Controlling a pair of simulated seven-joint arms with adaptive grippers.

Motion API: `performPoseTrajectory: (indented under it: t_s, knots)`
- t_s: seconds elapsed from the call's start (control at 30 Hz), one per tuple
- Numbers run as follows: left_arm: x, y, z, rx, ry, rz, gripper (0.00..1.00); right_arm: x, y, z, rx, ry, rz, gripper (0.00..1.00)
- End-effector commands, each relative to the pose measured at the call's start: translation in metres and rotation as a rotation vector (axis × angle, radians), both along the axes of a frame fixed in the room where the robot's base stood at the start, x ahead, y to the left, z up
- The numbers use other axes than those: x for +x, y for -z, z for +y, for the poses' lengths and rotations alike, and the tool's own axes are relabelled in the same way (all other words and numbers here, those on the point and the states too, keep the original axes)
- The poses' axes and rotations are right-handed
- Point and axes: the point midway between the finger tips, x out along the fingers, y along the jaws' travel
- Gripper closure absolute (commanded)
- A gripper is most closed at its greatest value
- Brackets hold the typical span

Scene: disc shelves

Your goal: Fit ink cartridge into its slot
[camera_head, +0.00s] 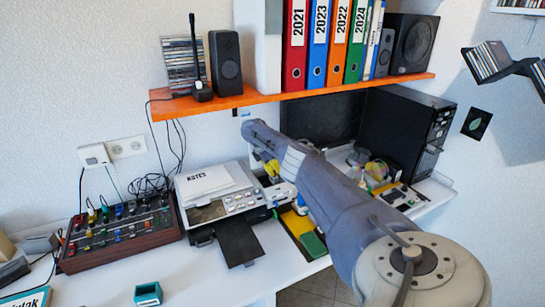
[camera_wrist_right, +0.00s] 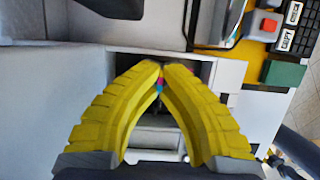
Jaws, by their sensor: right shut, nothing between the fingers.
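In the head view the right gripper (camera_head: 268,168) is at the printer's right side, partly behind my arm. In the right wrist view the fingers are over a dark recess (camera_wrist_right: 200,72) in a pale housing. A small pink and blue patch (camera_wrist_right: 160,82) shows just below the tips; I cannot tell whether it is the ink cartridge. My left gripper is out of view.
A mixer (camera_head: 118,232) stands left of the printer, and a small teal box (camera_head: 148,293) lies near the front edge. An orange shelf (camera_head: 300,92) with binders and speakers hangs above. A black PC tower (camera_head: 408,130) stands at right. The desk between mixer and teal box is clear.

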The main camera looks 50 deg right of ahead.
Motion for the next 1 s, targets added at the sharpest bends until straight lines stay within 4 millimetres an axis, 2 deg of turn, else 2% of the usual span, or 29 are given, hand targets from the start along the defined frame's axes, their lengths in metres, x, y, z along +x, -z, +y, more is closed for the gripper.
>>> performPoseTrajectory:
  t_s: [0.13,0.4,0.73,1.0]
  knots:
    - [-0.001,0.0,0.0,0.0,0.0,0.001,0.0,0.0,0.0,0.0,0.0,0.0,0.0,1.0]
    - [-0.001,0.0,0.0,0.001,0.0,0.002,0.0,0.001,0.0,0.0,0.0,0.0,-0.001,0.69]
    - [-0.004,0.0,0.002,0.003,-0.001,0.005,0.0,0.001,-0.004,0.002,0.001,-0.001,0.0,0.69]
    - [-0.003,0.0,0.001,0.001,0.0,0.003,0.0,0.006,-0.035,0.013,0.001,-0.003,-0.002,0.69]
